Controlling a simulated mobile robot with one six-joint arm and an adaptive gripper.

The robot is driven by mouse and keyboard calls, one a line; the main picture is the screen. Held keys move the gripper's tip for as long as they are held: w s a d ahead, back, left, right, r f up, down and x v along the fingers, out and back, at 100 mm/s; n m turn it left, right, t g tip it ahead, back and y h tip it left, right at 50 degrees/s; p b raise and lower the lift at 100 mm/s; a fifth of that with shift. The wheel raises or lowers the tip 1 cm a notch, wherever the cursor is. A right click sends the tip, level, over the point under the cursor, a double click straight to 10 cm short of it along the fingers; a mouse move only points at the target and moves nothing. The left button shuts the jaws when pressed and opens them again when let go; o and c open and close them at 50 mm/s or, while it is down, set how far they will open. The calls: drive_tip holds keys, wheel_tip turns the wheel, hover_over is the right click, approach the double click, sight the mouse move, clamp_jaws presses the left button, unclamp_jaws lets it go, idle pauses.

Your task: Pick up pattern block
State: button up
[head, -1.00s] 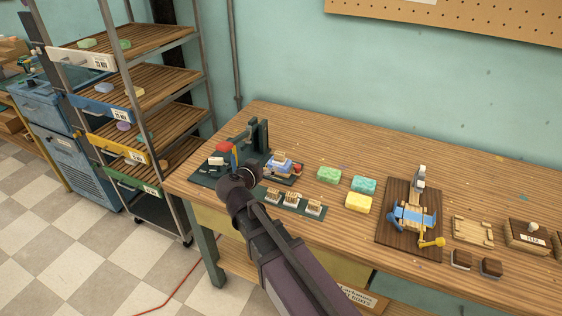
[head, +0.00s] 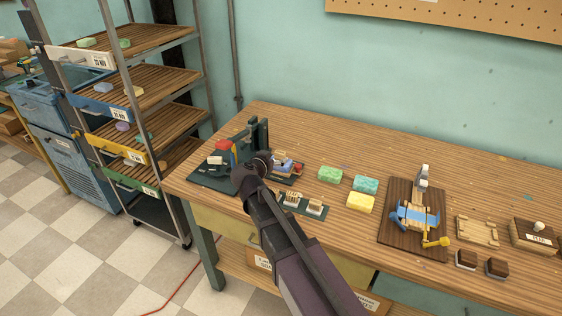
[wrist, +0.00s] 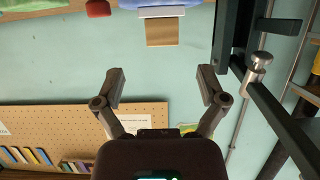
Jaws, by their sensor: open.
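My gripper (wrist: 160,84) is open in the wrist view, with nothing between its two fingers. In the head view its dark end (head: 250,173) is over the left part of the workbench, and its fingertips are hard to make out. A small tan block (wrist: 166,33) with a white strip above it lies beyond the fingers in the wrist view, apart from them. In the head view small blocks with pale tops (head: 315,206) stand on a dark green rack (head: 323,213). My arm hides part of this rack. I cannot tell which block is the pattern block.
A dark green press frame (head: 262,132) stands behind my gripper; dark bars with a metal knob (wrist: 258,62) are close right in the wrist view. Green (head: 330,175), teal (head: 366,184) and yellow (head: 360,203) soaps lie to the right. A shelf rack (head: 150,95) stands left.

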sight(279, 154)
drive_tip(key=shift+w+d+f, duration=0.2)
drive_tip(key=shift+w+d, duration=0.05)
drive_tip(key=shift+w, duration=0.35)
drive_tip(key=shift+b+x, duration=1.05)
drive_tip(key=shift+x, duration=1.55)
drive_tip(key=shift+a, duration=0.15)
drive_tip(key=c, duration=1.2)
